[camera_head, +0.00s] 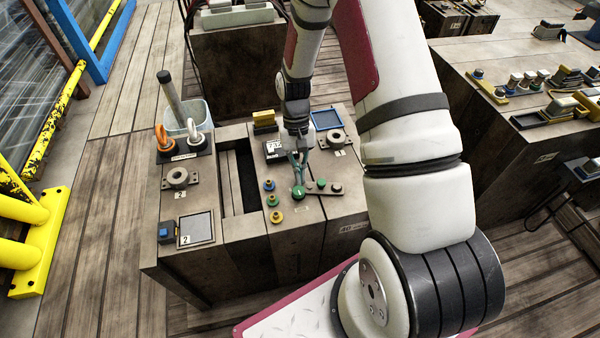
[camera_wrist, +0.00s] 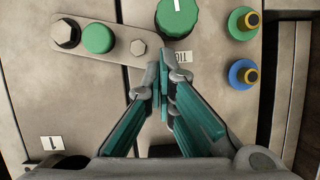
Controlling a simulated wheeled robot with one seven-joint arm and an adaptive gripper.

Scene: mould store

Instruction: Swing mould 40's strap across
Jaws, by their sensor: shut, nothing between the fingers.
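The strap also shows in the head view (camera_head: 329,189). My gripper (camera_wrist: 163,62) is shut and empty, its teal fingertips just beside the strap's rounded end. I cannot tell whether they touch it. My gripper hides part of the block top in the head view (camera_head: 298,170).
Blue and yellow knobs (camera_head: 276,217) stand left of the large green knob. A slot (camera_head: 240,185) opens further left. A yellow guard rail (camera_head: 45,245) runs at far left.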

